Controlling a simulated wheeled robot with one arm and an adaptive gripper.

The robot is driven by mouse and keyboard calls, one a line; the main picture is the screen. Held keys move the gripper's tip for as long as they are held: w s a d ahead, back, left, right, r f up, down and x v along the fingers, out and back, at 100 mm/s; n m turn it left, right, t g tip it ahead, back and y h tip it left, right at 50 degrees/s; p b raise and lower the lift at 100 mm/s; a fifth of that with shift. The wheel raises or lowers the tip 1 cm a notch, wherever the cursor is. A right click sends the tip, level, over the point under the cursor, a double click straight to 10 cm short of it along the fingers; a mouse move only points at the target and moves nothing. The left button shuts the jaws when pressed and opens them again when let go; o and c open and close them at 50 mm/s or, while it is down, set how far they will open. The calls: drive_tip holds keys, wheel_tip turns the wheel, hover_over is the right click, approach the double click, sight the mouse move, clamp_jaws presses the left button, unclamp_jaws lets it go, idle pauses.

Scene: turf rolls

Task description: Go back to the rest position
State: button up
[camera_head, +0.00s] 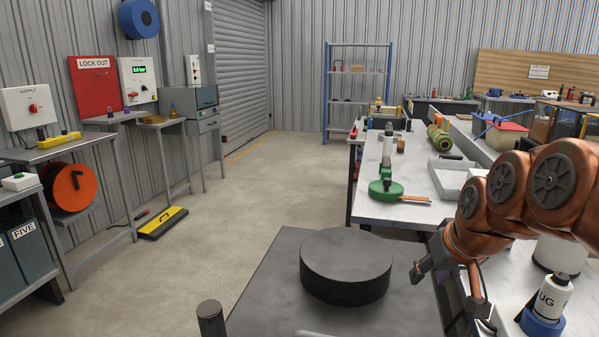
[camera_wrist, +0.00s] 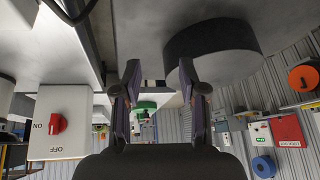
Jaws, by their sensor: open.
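My gripper (camera_head: 447,290) is at the right in the head view, at the end of my copper-coloured arm. In the wrist view my gripper (camera_wrist: 161,88) shows two dark fingers spread apart with nothing between them. A thick dark grey disc (camera_head: 346,265) lies flat on a grey surface (camera_head: 262,308), left of my gripper and apart from it. In the wrist view, which is upside down, the disc (camera_wrist: 212,45) shows at the top, beyond the right finger.
A white bottle in a blue holder (camera_head: 543,318) stands right of my gripper. The long workbench (camera_head: 395,208) behind bears a green-based tool (camera_head: 385,190). A white box with a red switch (camera_wrist: 58,124) shows close in the wrist view. The floor (camera_head: 230,215) at the left is largely clear.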

drive_tip(key=s+a+r+g+p, duration=0.1)
drive_tip(key=s+a+g+p, duration=0.1)
drive_tip(key=s+p, duration=0.5)
drive_tip(key=s+a+r+g+p, duration=0.1)
drive_tip(key=s+a+g+p, duration=0.2)
drive_tip(key=s, duration=1.6)
drive_tip(key=g+p, duration=0.2)
drive_tip(key=p, duration=0.3)
drive_tip(key=shift+s+a+r+g+h+p, duration=0.2)
drive_tip(key=shift+r+g+h+p, duration=0.1)
drive_tip(key=shift+h, duration=0.1)
